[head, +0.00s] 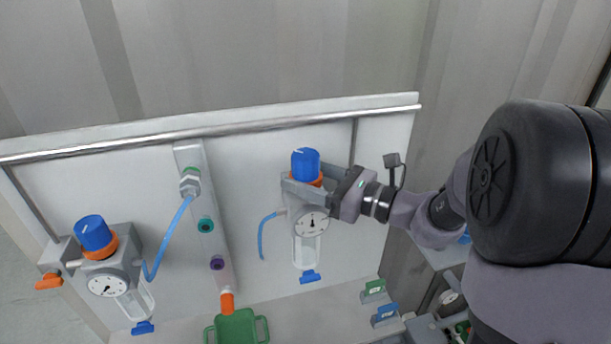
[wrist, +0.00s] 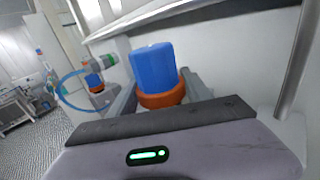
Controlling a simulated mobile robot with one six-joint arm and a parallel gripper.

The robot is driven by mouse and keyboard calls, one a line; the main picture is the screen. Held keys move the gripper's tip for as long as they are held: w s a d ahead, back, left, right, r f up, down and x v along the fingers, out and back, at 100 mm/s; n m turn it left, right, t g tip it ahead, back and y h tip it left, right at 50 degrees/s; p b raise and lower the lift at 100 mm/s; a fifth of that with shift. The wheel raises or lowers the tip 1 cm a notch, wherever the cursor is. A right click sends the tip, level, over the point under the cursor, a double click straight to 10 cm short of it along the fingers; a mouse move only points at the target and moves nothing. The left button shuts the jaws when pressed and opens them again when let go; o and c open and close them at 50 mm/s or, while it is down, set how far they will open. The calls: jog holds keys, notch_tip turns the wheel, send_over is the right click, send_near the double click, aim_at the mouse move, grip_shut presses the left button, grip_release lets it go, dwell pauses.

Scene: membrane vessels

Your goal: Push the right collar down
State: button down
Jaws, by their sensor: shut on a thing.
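The right collar is an orange ring (head: 318,182) under a blue knob (head: 305,162) on the right-hand vessel, in the middle of the head view. My gripper (head: 303,181) reaches in from the right with its fingers on either side of the collar and is shut on it. In the wrist view the orange collar (wrist: 162,98) sits between the two fingers, with the blue knob (wrist: 154,68) upright above it. The near finger hides part of the collar in the head view. A round gauge (head: 312,223) and a clear bowl (head: 306,250) are below.
A left vessel with a blue knob (head: 93,232) and orange collar (head: 101,247) stands at far left. A grey manifold (head: 207,218) with coloured ports and a blue hose (head: 172,236) lies between the vessels. A metal rail (head: 225,131) runs above. A green tray (head: 237,327) is below.

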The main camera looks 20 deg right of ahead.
jog(key=shift+f+b, duration=0.5)
jog(key=shift+f, duration=0.3)
jog(key=shift+c, duration=2.2)
grip_release()
jog(key=shift+r, duration=0.1)
jog(key=p+v, duration=0.2)
jog(key=v, duration=1.5)
jog(key=shift+s, duration=0.2)
jog(key=shift+d+r, duration=0.1)
